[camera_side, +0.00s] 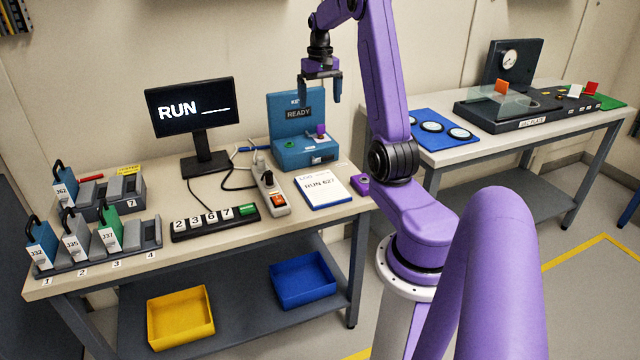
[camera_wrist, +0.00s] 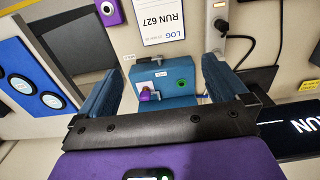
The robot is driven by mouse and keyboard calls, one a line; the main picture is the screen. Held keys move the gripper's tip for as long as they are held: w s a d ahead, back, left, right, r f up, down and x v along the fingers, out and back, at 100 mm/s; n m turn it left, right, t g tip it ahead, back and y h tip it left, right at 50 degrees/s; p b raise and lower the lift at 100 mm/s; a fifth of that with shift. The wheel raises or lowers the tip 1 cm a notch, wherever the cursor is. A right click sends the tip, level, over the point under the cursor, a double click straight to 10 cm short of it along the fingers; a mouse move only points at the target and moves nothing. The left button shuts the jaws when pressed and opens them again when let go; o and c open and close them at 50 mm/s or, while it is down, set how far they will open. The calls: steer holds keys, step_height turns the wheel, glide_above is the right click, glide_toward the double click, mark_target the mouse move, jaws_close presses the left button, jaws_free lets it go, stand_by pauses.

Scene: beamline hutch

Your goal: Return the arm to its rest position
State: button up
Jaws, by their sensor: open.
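My gripper (camera_side: 321,88) is open and empty, raised above the blue box with the "READY" sign (camera_side: 298,113) at the back of the left bench. The purple arm bends high above the bench. In the wrist view my gripper (camera_wrist: 163,92) shows its two blue fingers spread apart, with the blue box (camera_wrist: 178,76) seen between and beyond them. A small purple piece (camera_side: 320,130) stands on the box, and it also shows in the wrist view (camera_wrist: 146,94). The fingers appear apart from the box.
A monitor (camera_side: 193,107) reading "RUN", a power strip (camera_side: 271,194), a log sheet (camera_side: 323,187), a digit counter (camera_side: 214,222) and a rack of labelled holders (camera_side: 95,260) occupy the left bench. A second bench with a blue dial mat (camera_side: 447,142) stands right. The air around my gripper looks clear.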

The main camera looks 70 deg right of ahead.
step_height(320, 180, down, 6)
stand_by(0.9)
step_height(320, 180, up, 10)
steer(key=w+a+f+n, duration=0.15)
steer(key=a+n, duration=0.35)
steer(key=a, duration=1)
steer(key=w+a+n, duration=0.2)
steer(key=a+n, duration=0.2)
steer(key=a, duration=1.1)
steer(key=s+a+f+n, duration=0.2)
steer(key=s+a+n, duration=0.4)
steer(key=s+a, duration=0.4)
steer(key=s+a+f+n, duration=0.1)
steer(key=s+a+n, duration=0.1)
steer(key=s, duration=0.4)
steer(key=s+a+f+n, duration=0.2)
steer(key=s+n, duration=0.2)
steer(key=s, duration=0.3)
steer(key=shift+a+f+n, duration=0.3)
steer(key=shift+a, duration=0.05)
steer(key=shift+c, duration=0.3)
